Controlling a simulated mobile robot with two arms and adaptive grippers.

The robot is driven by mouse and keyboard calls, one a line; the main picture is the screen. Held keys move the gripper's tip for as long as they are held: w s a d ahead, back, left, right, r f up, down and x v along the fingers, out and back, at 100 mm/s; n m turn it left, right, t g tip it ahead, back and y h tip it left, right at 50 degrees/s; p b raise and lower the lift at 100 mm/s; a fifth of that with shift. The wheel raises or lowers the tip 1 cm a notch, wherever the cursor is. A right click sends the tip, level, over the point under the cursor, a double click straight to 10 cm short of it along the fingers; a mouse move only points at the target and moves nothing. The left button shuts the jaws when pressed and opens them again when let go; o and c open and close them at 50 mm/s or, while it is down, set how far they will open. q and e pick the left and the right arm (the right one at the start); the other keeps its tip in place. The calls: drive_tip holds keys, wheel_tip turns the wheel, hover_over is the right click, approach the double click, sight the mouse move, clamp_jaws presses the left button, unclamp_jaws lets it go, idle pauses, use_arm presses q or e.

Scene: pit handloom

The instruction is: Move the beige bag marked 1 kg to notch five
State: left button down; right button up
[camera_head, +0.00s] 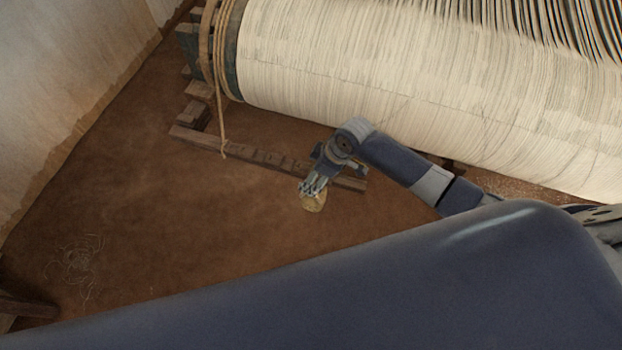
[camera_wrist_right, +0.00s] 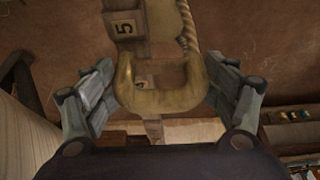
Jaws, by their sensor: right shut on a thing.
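In the head view, my right gripper (camera_head: 313,188) is shut on a small beige-yellow bag (camera_head: 313,203) and holds it beside the dark notched wooden bar (camera_head: 270,158). In the right wrist view, the gripper (camera_wrist_right: 162,98) has a finger on each side of the bag, which shows as a thick yellowish loop (camera_wrist_right: 165,103). I cannot read a 1 kg mark on it. The bar's far side is partly hidden by my arm. My left gripper is not in view.
A rope (camera_head: 222,125) hangs from the large warp roller (camera_head: 380,85) to the bar; it also shows in the right wrist view (camera_wrist_right: 187,32). A pale wall (camera_head: 70,80) stands at left. Brown earth floor (camera_head: 180,215) is open in front of the bar.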

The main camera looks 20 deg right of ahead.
drive_tip(key=shift+w+d+b, duration=0.4)
drive_tip(key=shift+w+b, duration=0.15)
drive_tip(key=shift+w, duration=0.15)
drive_tip(key=shift+w+d+b, duration=0.4)
drive_tip(key=shift+w+b, duration=0.1)
drive_tip(key=shift+w, duration=0.2)
drive_tip(key=shift+f+b, duration=0.6)
drive_tip(key=shift+f, duration=0.4)
drive_tip(key=shift+f, duration=0.25)
drive_tip(key=o, duration=2.1)
drive_tip(key=shift+s+f, duration=0.1)
